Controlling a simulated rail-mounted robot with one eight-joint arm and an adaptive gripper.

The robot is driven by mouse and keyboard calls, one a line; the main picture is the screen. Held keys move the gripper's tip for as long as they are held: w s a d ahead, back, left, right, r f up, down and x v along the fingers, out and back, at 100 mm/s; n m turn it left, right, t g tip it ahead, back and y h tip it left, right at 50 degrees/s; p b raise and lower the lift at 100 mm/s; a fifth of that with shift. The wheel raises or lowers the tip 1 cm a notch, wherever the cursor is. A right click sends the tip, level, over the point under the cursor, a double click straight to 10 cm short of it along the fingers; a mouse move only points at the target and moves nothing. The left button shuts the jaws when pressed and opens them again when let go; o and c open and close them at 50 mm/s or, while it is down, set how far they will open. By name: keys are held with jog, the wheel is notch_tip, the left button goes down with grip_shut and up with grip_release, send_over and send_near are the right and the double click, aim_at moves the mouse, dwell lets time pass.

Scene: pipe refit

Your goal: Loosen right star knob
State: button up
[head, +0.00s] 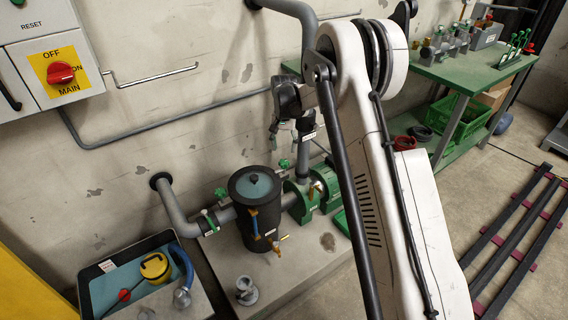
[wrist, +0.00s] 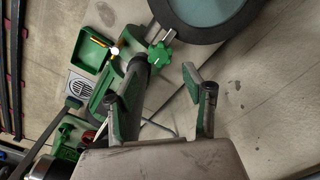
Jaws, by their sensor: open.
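A green star knob (wrist: 160,54) shows in the wrist view, beside the dark rim of the round black housing (wrist: 238,30). My gripper (wrist: 163,70) is open, and its two green-padded fingers stand apart with the knob between and beyond their tips. I cannot tell how far the knob lies below the tips. In the head view my gripper (head: 287,132) is above and right of the black housing (head: 257,196). A green knob (head: 283,163) sits just right of the housing, below my gripper. Another green knob (head: 221,193) is on the pipe at its left.
A green pump (head: 326,184) stands right of the housing. A tray (head: 105,290) with a yellow-topped item lies at front left, and a grey fitting (head: 246,290) stands on the plinth. A green workbench (head: 455,72) is at the back right. The wall is close behind.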

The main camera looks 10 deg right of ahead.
aim_at(284, 161)
notch_tip(284, 161, down, 8)
jog(key=shift+r+b, duration=0.2)
jog(key=shift+b, duration=0.7)
jog(key=c, duration=0.9)
